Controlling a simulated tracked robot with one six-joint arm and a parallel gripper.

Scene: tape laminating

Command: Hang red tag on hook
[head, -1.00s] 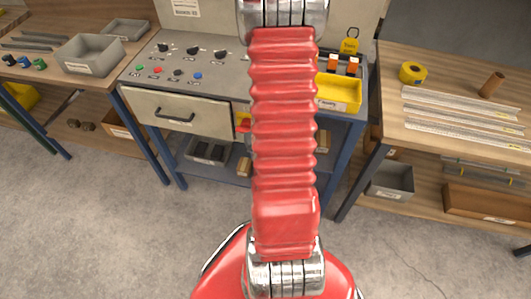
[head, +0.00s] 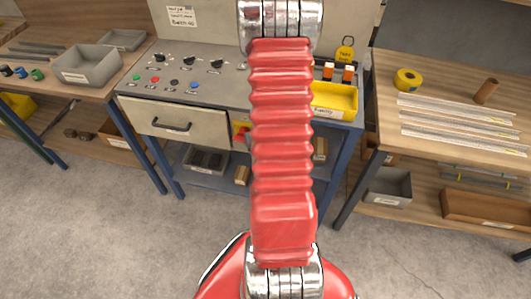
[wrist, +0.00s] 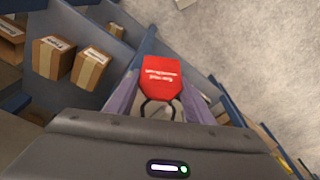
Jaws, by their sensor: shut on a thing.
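The red tag (wrist: 160,78) with white lettering is in the wrist view, between the fingers of my gripper (wrist: 163,100). My gripper is shut on it, and a dark wire loop shows at the tag's near end. In the head view my own arm hides the gripper and the tag. I cannot make out a free hook in either view.
The control bench (head: 190,70) has knobs, coloured buttons and a drawer (head: 172,122). A yellow bin (head: 334,98) sits at its right. A side table with yellow tape (head: 407,79) stands right, and one with a grey bin (head: 88,66) left. Cardboard boxes (wrist: 90,66) show in the wrist view.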

